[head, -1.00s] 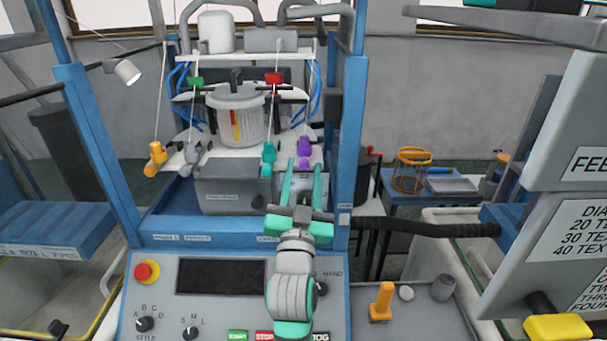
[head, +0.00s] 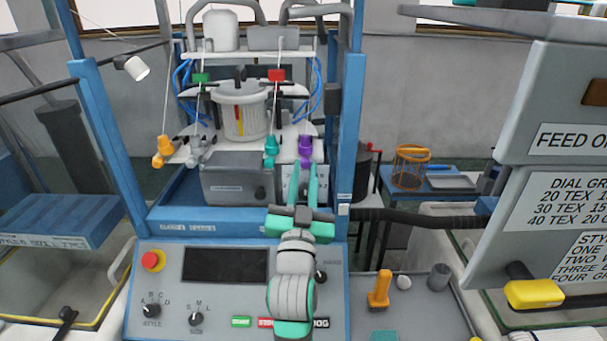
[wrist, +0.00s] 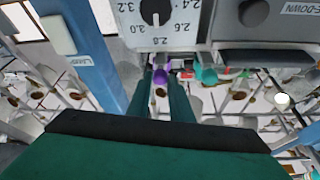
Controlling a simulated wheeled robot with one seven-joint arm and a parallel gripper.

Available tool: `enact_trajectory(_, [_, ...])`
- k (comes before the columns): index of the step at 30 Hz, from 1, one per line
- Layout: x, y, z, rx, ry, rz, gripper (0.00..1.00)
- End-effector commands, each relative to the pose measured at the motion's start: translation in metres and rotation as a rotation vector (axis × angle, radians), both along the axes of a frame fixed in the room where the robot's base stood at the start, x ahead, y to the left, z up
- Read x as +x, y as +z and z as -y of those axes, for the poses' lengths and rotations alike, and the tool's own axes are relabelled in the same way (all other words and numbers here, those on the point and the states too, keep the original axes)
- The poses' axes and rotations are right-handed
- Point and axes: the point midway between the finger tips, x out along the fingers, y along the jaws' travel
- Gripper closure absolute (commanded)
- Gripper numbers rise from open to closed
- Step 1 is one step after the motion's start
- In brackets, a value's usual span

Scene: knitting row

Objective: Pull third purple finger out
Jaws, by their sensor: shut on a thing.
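The purple finger (head: 305,147) is at the right end of a row of coloured fingers on the knitting machine, beside the teal finger (head: 271,146). My gripper (head: 303,170) reaches up to it from the front, with its long green fingertips close together. In the wrist view, the purple finger (wrist: 160,76) shows between the two fingertips (wrist: 162,80), and my gripper is shut on it. The fingertips hide part of it. The grey finger (head: 196,151) and the orange finger (head: 163,152) are further left in the row.
A grey box (head: 237,180) sits just left of my fingertips. A blue post (head: 349,140) stands close on the right. The control panel (head: 160,285) is below, with an orange peg (head: 380,290) on the tray beside it. A large grey sign panel (head: 570,130) fills the right side.

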Motion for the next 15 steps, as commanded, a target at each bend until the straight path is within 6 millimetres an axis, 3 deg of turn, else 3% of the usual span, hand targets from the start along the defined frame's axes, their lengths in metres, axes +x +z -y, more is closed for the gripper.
enact_trajectory(2, [-0.0016, 0.001, -0.0011, -0.001, 0.003, 0.004, 1.0])
enact_trajectory(3, [-0.0016, 0.0011, -0.0006, 0.0, 0.002, 0.005, 0.79])
enact_trajectory(5, [-0.0015, 0.0012, 0.0, 0.0, 0.001, 0.004, 0.64])
enact_trajectory(15, [-0.0021, 0.0005, 0.001, 0.0, 0.0, 0.003, 0.62])
